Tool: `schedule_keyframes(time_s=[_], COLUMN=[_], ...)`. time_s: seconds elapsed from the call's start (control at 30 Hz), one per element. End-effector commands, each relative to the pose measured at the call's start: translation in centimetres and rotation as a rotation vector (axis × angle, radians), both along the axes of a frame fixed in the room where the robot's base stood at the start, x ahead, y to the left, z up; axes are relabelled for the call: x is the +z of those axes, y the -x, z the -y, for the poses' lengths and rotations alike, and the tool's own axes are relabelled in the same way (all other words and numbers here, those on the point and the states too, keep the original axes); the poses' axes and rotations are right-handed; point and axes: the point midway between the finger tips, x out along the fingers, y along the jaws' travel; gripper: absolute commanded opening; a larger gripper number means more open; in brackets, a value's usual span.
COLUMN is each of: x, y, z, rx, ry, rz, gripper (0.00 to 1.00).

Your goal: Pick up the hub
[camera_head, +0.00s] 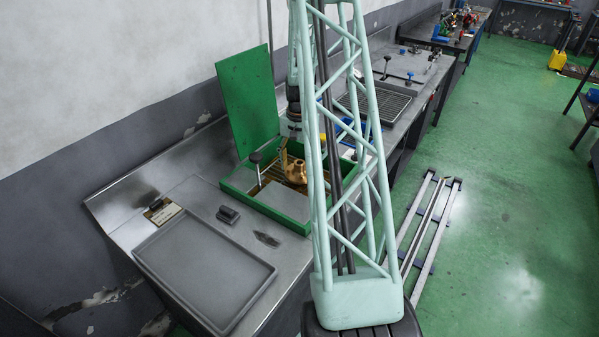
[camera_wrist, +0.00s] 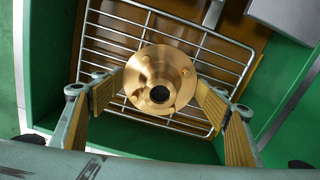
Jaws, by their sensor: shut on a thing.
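The hub (camera_wrist: 160,80) is a brass-coloured round flange with a dark centre hole and small holes around it. In the wrist view it sits between the two fingers of my gripper (camera_wrist: 158,98), whose ribbed pads touch it on both sides. My gripper is shut on it. Below the hub is a wire rack (camera_wrist: 120,25) inside the green box; I cannot tell whether the hub still rests on it. In the head view the hub (camera_head: 295,172) shows as a brass piece over the green box (camera_head: 238,199), partly hidden by my lattice column.
The box's green lid (camera_head: 247,100) stands open at the back. A grey tray (camera_head: 205,270) lies on the metal bench to the left. Metal rails (camera_head: 430,220) lie on the green floor.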

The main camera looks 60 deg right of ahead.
Motion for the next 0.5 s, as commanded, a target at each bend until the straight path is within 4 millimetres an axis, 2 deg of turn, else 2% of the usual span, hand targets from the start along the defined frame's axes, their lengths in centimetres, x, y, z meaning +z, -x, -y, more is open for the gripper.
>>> schedule_keyframes(time_s=[0.5], x=[6.2], y=[0.0], z=[0.0], rx=[0.000], ry=[0.001], rz=[0.000], gripper=[0.44])
